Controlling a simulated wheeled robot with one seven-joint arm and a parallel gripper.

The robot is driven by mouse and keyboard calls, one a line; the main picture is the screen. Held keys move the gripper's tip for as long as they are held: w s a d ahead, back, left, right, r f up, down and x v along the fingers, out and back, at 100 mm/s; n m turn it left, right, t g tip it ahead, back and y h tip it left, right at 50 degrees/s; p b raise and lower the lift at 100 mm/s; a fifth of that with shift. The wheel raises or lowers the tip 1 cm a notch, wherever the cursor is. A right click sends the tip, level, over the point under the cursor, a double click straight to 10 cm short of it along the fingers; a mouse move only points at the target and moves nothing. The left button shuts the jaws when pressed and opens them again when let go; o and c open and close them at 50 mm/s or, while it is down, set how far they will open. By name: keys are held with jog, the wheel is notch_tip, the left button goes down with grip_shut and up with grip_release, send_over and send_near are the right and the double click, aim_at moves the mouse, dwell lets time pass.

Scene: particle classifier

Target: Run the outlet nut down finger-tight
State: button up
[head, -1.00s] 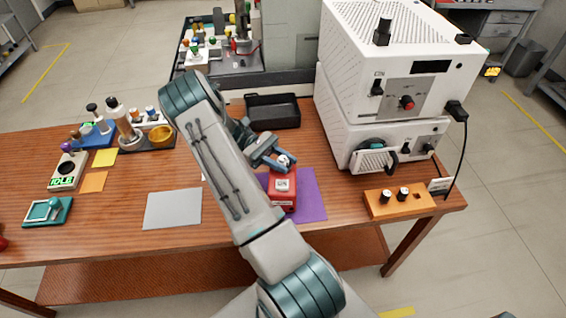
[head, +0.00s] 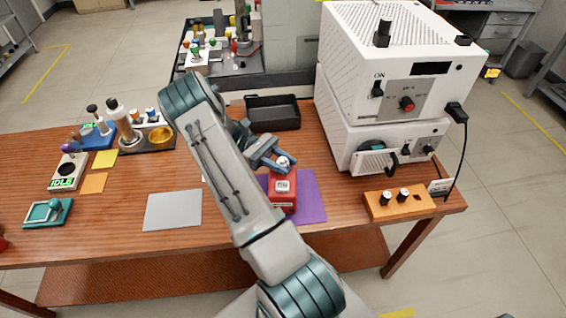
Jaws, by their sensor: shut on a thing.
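A red block-shaped device (head: 282,199) with a white label on top stands on a purple mat (head: 313,196) near the middle of the table. My gripper (head: 284,163) is at the far side of the red device's top, shut on a small pale metallic piece (head: 284,161), which seems to be the outlet nut. The fingers partly hide the piece. I cannot make out its thread or how far down it sits.
A black tray (head: 272,112) lies behind my gripper. A white cabinet instrument (head: 387,80) stands at the right, with an orange block (head: 399,203) holding two dark knobs in front. A grey pad (head: 172,209) lies left of my arm.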

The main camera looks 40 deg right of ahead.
jog(key=o, duration=0.7)
jog(key=shift+w+a, duration=0.1)
jog(key=shift+w, duration=0.45)
jog(key=shift+b+v, duration=0.45)
jog(key=shift+v, duration=2.75)
